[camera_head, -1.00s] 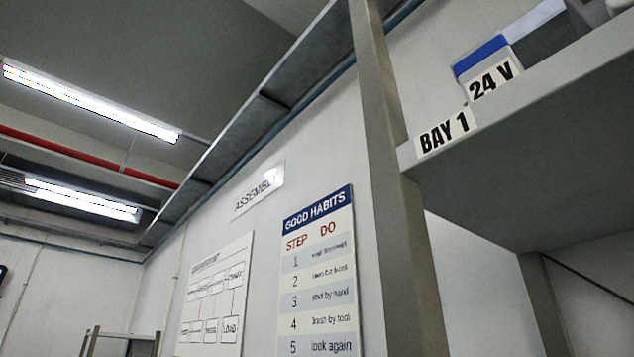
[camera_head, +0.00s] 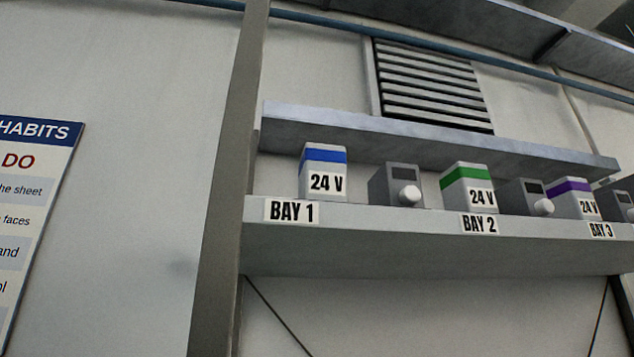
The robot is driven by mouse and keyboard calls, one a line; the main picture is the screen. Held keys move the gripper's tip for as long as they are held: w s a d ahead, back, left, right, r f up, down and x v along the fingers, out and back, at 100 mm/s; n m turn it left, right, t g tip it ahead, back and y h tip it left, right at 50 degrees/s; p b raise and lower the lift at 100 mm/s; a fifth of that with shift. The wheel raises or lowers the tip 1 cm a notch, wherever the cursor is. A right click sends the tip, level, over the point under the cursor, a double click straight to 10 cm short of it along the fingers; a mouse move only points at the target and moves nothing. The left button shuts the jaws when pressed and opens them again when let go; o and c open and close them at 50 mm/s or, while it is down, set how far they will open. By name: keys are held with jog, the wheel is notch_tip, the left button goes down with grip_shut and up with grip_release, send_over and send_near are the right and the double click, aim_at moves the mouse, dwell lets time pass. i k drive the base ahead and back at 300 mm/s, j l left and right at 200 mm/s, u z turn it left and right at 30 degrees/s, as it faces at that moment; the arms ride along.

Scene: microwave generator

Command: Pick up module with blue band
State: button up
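The module with the blue band (camera_head: 322,186) stands upright on a grey shelf (camera_head: 400,247), above the BAY 1 label (camera_head: 291,210). It is a light grey box with a blue stripe near its top and "24 V" on its front. Its base is partly hidden by the shelf's front edge. My gripper is not in view.
To its right stand a dark grey box with a white knob (camera_head: 397,186), a green-banded module (camera_head: 466,187) above BAY 2 and a purple-banded module (camera_head: 576,199) above BAY 3. A grey upright (camera_head: 222,200) rises left of the shelf. A second ledge (camera_head: 430,137) runs behind.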

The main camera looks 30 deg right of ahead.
aim_at(322, 169)
jog(key=k+j+u, duration=0.25)
jog(key=j, duration=0.4)
jog(key=j+u, duration=0.3)
jog(key=j, duration=0.35)
